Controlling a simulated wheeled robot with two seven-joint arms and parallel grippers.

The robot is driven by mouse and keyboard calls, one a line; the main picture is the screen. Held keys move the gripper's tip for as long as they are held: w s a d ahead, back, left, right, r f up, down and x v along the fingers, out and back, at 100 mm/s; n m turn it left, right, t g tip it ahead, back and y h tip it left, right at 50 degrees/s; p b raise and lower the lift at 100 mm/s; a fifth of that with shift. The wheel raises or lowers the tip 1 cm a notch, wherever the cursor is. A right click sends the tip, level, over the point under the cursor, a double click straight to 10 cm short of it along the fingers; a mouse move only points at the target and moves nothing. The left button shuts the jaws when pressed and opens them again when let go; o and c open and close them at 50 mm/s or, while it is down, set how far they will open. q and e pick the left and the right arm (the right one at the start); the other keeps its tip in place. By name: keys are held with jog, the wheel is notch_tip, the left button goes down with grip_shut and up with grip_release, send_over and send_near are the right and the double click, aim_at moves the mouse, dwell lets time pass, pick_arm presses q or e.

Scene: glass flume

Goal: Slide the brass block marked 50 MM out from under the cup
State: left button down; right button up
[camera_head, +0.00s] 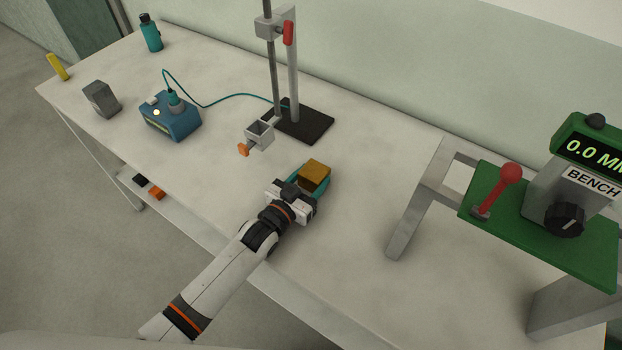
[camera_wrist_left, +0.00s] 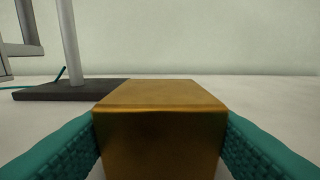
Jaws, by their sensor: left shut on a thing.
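The brass block (camera_head: 315,171) is on or just above the table right of the stand. In the left wrist view the block (camera_wrist_left: 160,130) fills the middle, between both teal fingers. My left gripper (camera_head: 312,183) is shut on it, one finger against each side. No marking is readable on its visible faces. The small grey square cup (camera_head: 260,133) with an orange tab is held on the stand, left of the block and apart from it. Nothing sits on top of the block. My right gripper is not in view.
The stand's dark base (camera_head: 304,122) and post are behind the block. A blue box (camera_head: 170,118) with a teal cable is at left. A green bench gauge (camera_head: 545,215) on grey legs stands at right. The table (camera_head: 350,240) is clear between block and gauge.

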pick_arm(q)
jog(key=shift+c, duration=2.2)
grip_release()
jog(key=shift+w+a, duration=0.1)
jog(key=b+v, duration=0.1)
jog(key=v, duration=1.1)
